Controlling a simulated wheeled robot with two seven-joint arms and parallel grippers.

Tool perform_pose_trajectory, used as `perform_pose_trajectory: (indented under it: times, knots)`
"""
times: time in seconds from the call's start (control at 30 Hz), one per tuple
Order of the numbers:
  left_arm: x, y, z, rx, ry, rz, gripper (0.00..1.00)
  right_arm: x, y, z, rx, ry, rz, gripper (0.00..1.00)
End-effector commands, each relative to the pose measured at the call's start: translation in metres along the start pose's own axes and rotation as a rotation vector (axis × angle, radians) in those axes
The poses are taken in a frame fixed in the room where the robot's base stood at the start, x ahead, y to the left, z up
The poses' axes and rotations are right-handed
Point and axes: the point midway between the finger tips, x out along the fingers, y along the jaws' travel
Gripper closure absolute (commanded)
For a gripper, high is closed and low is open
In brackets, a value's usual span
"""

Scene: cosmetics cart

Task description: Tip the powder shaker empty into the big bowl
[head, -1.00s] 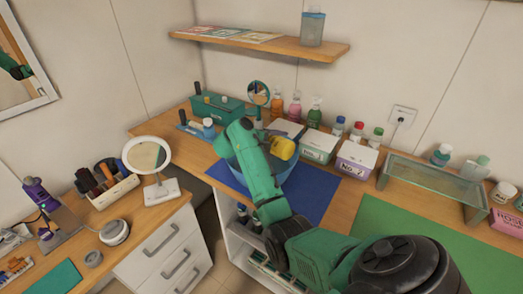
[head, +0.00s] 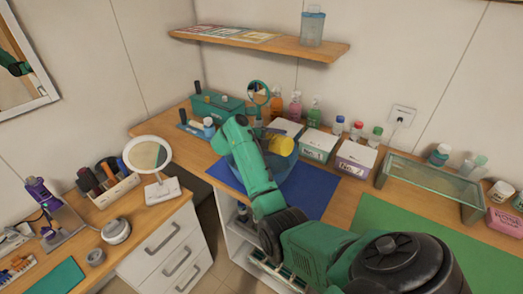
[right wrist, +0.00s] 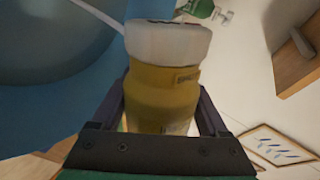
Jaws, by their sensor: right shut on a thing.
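The powder shaker is a yellow jar with a white top. In the right wrist view the shaker (right wrist: 162,88) sits between the fingers of my right gripper (right wrist: 160,105), which is shut on it. In the head view the yellow shaker (head: 283,146) shows just right of my green right arm, tilted over above the big bowl. The big blue bowl (head: 289,168) stands on a blue mat, partly hidden by my arm. Part of the bowl (right wrist: 50,45) fills the upper left of the right wrist view. Whether powder is falling cannot be seen. My left gripper is not in view.
Lidded boxes (head: 318,144) and several bottles stand behind the blue mat (head: 310,195). A round mirror (head: 258,93) stands behind the bowl. The mat's right part is clear.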

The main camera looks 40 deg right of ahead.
Motion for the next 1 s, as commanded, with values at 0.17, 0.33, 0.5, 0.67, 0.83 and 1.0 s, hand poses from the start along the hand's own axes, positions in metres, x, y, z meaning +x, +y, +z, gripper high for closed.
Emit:
perform_pose_trajectory:
  times: [0.17, 0.33, 0.5, 0.67, 0.83, 1.0]
  knots:
    - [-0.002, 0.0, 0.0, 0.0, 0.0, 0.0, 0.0, -0.001, -0.002, 0.0, -0.022, 0.009, 0.0, 0.83]
    - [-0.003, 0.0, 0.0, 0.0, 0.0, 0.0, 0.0, -0.002, -0.003, 0.001, -0.05, 0.024, 0.0, 0.83]
    - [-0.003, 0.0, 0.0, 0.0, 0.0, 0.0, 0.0, -0.003, -0.005, 0.003, -0.111, 0.054, 0.0, 0.83]
    - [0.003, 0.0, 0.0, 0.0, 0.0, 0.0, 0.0, -0.004, -0.007, 0.005, -0.196, 0.096, -0.001, 0.83]
    - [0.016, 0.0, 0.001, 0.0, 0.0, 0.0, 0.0, -0.005, -0.01, 0.008, -0.293, 0.144, -0.002, 0.83]
    - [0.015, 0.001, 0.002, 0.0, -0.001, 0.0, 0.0, -0.008, -0.017, 0.006, -0.334, 0.166, -0.004, 0.83]
